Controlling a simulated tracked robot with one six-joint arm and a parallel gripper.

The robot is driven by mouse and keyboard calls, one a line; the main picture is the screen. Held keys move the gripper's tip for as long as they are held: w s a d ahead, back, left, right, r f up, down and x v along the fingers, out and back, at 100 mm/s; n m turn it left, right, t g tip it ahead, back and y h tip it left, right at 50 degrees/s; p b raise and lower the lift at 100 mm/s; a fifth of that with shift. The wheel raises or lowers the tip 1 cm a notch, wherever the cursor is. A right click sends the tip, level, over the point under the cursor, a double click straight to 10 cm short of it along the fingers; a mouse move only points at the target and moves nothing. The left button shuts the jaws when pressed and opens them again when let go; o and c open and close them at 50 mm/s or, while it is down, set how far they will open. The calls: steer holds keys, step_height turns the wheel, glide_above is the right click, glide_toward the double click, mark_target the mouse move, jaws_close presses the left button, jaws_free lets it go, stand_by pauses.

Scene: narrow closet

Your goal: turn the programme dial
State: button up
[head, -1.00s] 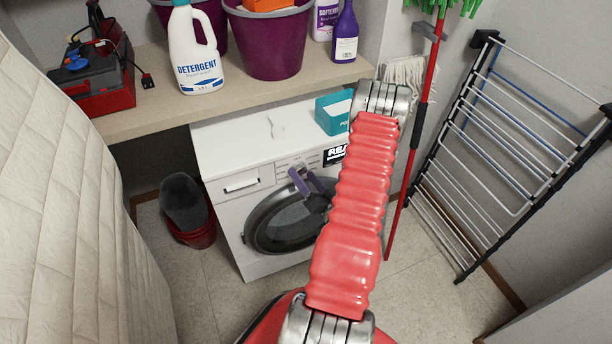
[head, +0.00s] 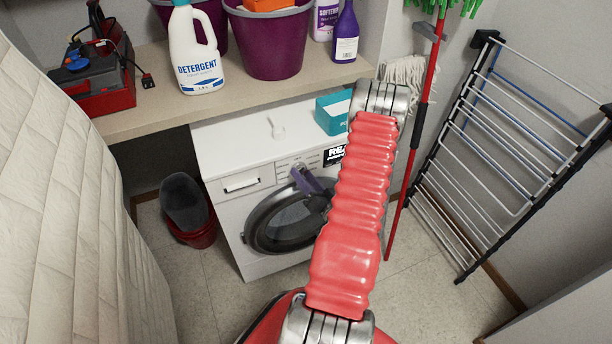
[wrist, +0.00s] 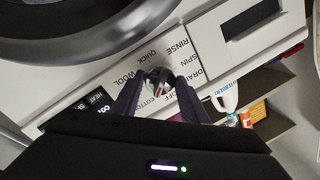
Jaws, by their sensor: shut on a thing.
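The programme dial (wrist: 160,82) is a small silver knob on the washing machine's white front panel, ringed by labels such as QUICK, WOOL, SPIN and RINSE in the wrist view. My gripper (wrist: 160,92) has its two purple-grey fingers on either side of the dial and is shut on it. In the head view my gripper (head: 297,171) reaches the panel above the round door, and its fingers hide the dial there. The washing machine (head: 250,160) is white with a dark round door (head: 285,225).
A white scoop (head: 276,128) and a teal box (head: 333,112) lie on the machine's top. A shelf (head: 150,105) above holds detergent (head: 194,55) and purple tubs. A drying rack (head: 510,150) stands right, a dark bin (head: 185,205) left. Some floor between is clear.

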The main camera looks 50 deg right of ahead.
steer(key=shift+s+d+f+n, duration=0.1)
steer(key=shift+d+n, duration=0.05)
steer(key=shift+n, duration=0.25)
steer(key=o, duration=1.1)
steer(key=shift+c, duration=0.2)
steer(key=v, duration=1.3)
steer(key=shift+s+a, duration=0.2)
steer(key=shift+s, duration=0.1)
